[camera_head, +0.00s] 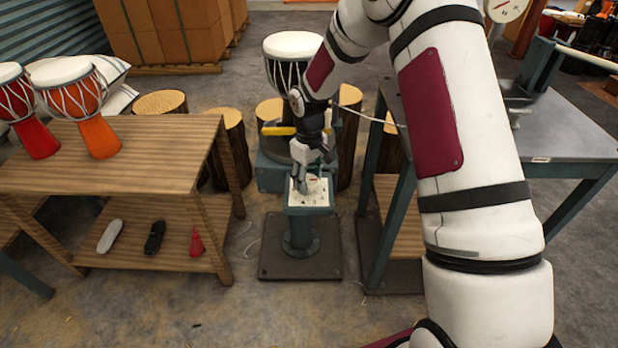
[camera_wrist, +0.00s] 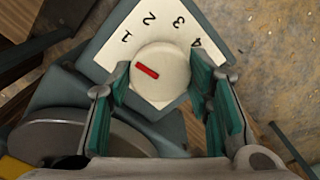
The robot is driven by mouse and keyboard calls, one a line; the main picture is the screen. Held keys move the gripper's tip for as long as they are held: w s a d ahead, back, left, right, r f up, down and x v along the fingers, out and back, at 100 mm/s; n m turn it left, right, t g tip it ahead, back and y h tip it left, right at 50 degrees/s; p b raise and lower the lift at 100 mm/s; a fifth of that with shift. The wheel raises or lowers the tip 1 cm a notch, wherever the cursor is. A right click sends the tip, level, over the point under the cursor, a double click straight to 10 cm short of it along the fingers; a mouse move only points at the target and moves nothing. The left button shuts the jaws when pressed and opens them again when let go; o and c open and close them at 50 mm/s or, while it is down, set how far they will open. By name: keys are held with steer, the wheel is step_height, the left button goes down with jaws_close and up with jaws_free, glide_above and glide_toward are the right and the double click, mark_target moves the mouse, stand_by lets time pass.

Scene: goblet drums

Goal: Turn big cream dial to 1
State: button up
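The big cream dial (camera_wrist: 172,62) is round, with a red mark (camera_wrist: 147,70). It sits on a white plate (camera_wrist: 119,57) with the printed numbers 1, 2, 3 and 4 around it. In the wrist view the red mark points left and slightly up, off the 1 on the side away from the 2. My gripper (camera_wrist: 162,78) is open, with one green-padded finger on each side of the dial. I cannot tell whether either pad touches it. In the head view my gripper (camera_head: 310,174) is over the white plate (camera_head: 296,199) and partly hides the dial.
The plate tops a teal pedestal (camera_head: 300,238) on a dark base. A wooden table (camera_head: 150,165) with goblet drums (camera_head: 98,130) stands left. A metal workbench (camera_head: 570,138) stands right. A machine with a drum (camera_head: 292,46) stands behind. Floor in front of the pedestal is clear.

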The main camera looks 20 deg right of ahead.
mark_target(309, 180)
steer(key=o, duration=0.4)
step_height(309, 180, up, 12)
stand_by(0.5)
